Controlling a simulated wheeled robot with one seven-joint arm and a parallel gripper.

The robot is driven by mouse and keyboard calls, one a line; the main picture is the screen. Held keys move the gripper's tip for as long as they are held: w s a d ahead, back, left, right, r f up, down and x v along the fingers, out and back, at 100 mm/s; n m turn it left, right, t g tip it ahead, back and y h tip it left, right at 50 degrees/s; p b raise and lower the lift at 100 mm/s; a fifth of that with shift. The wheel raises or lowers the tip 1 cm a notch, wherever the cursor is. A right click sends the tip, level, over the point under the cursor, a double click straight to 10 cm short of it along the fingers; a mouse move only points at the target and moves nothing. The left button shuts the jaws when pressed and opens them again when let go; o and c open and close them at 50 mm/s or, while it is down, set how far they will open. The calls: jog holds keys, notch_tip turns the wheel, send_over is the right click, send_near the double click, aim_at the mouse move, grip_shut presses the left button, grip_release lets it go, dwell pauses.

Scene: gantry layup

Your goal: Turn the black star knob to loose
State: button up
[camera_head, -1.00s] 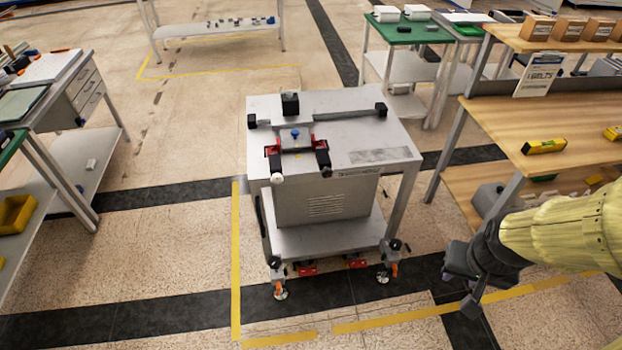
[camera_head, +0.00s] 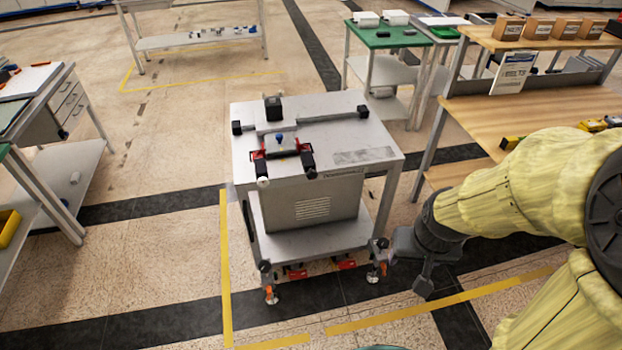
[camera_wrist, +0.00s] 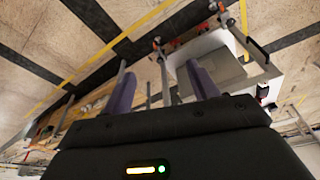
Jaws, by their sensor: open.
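The grey cart (camera_head: 330,168) stands left of my gripper in the head view. Its top carries a black block (camera_head: 274,107), a small blue knob (camera_head: 280,138) and black end pieces (camera_head: 308,168). Small black knobs sit on the front feet at the left (camera_head: 264,266) and right (camera_head: 382,243). I cannot tell which black part is the star knob. My gripper (camera_head: 410,272) is open and empty, low beside the cart's front right foot. In the wrist view its two purple fingers (camera_wrist: 162,85) are wide apart, with the cart (camera_wrist: 222,68) beyond them.
A wooden bench (camera_head: 540,105) with boxes and a sign stands at the right. A green-topped table (camera_head: 385,38) is behind the cart. A drawer bench (camera_head: 75,100) is at the left. Floor between the left bench and the cart is clear.

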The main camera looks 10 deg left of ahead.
jog(key=w+a+f+m+y+b, duration=0.1)
jog(key=w+a+f+m+b, duration=0.1)
jog(key=w+a+f, duration=0.4)
jog(key=w+a+f+m+y+b, duration=0.1)
jog(key=w+a+f+y, duration=0.15)
jog(key=f, duration=0.65)
jog(key=w+a+f+m+t+y+b, duration=0.1)
jog(key=w+a+f+m+y+b, duration=0.15)
jog(key=a+f+m, duration=0.35)
jog(key=w+a+f+m+t+y+b, duration=0.1)
jog(key=w+a+f+m+t+y, duration=0.2)
jog(key=a, duration=0.5)
jog(key=w+a+m+t+y+b, duration=0.2)
jog(key=w+a+m+t+b, duration=0.15)
jog(key=w+m, duration=0.4)
jog(key=w+d+m+t+h, duration=0.5)
jog(key=w+d+m+t, duration=0.1)
jog(key=m, duration=0.8)
jog(key=shift+w+d+f+t+b, duration=0.3)
jog(key=shift+w+d+t+b, duration=0.1)
jog(key=shift+d+t+b, duration=0.05)
jog(key=shift+w, duration=0.1)
